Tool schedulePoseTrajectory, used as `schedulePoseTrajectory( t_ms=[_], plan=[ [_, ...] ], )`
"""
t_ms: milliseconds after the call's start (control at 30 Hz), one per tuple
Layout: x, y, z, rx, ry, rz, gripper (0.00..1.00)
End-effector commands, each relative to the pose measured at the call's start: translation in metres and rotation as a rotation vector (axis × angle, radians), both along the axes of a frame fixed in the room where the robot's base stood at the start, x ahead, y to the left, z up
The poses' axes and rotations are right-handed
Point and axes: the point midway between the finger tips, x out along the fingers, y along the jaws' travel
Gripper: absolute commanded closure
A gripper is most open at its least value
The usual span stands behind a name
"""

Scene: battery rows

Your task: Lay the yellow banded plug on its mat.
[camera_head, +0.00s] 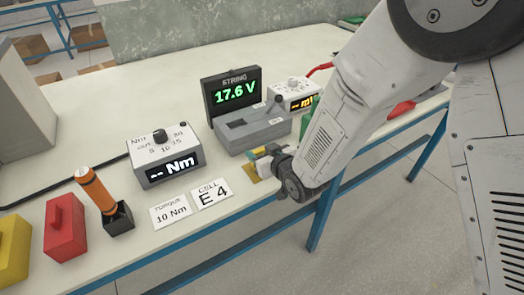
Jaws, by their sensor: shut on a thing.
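My gripper (266,164) is low over the front edge of the white bench, to the right of the "E 4" card. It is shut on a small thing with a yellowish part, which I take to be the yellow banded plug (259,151). The fingers and wrist hide most of it, so its bands are not clear. A small ochre mat (251,174) shows at the bench edge, just left of and under the gripper. I cannot tell whether the plug touches the mat.
A grey device (250,134) with a "17.6 V" display (235,93) stands just behind the gripper. A meter (293,92) is behind it. The torque box (166,160), cards (211,193), orange tool (98,190), red block (64,228) and yellow block (12,250) lie left.

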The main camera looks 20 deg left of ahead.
Motion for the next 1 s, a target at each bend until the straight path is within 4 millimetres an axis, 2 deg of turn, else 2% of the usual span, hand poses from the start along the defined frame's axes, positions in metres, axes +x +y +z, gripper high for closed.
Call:
schedulePoseTrajectory(
  t_ms=[33,100,467,567,1000],
  plan=[
    [0.000,-0.001,-0.002,-0.001,0.000,-0.001,0.47],
    [0.001,-0.001,-0.001,0.000,0.000,-0.001,0.28],
    [0.001,-0.003,0.003,0.001,-0.001,-0.003,0.28],
    [-0.006,-0.012,0.007,0.000,0.000,-0.004,0.28],
    [-0.060,-0.075,0.037,0.000,0.000,-0.003,0.28]
  ],
)
